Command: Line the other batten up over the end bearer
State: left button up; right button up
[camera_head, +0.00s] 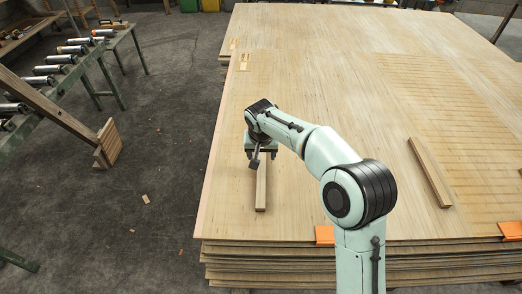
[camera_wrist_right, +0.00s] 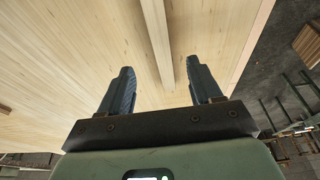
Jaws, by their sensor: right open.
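One wooden batten (camera_head: 261,188) lies on top of the veneer stack near its left edge, pointing toward the front. My right gripper (camera_head: 261,152) is over its far end. In the wrist view the open right gripper (camera_wrist_right: 160,68) has its two fingers on either side of the batten (camera_wrist_right: 156,30), with clear gaps and no contact visible. The other batten (camera_head: 429,172) lies slightly tilted on the stack, to the right of my arm. No bearer can be made out for certain; orange pieces (camera_head: 324,235) show at the stack's front edge. My left gripper is out of view.
The wide veneer stack (camera_head: 300,70) has free room on top. A second orange piece (camera_head: 510,229) sits at the front right edge. Small wooden strips (camera_head: 244,62) lie at the far left. A green-legged rack with rollers (camera_head: 65,58) stands on the floor at left.

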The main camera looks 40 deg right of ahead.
jog(key=b, duration=0.1)
send_over(261, 168)
jog(key=s, duration=0.1)
jog(key=f, duration=0.5)
jog(key=shift+s+a+f, duration=0.2)
jog(key=shift+a+f, duration=0.15)
jog(key=shift+a, duration=0.05)
jog(key=b+x, duration=0.1)
jog(key=x, duration=0.2)
jog(key=shift+w+f, duration=0.1)
jog(key=shift+f, duration=0.2)
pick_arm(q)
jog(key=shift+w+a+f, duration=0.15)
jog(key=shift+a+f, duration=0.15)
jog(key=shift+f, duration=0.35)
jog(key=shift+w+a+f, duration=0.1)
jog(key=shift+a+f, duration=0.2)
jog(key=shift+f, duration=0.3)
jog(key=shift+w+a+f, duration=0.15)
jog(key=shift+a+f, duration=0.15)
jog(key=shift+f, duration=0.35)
pick_arm(e)
jog(key=shift+w+d+f, duration=0.15)
jog(key=shift+f, duration=0.4)
grip_shut()
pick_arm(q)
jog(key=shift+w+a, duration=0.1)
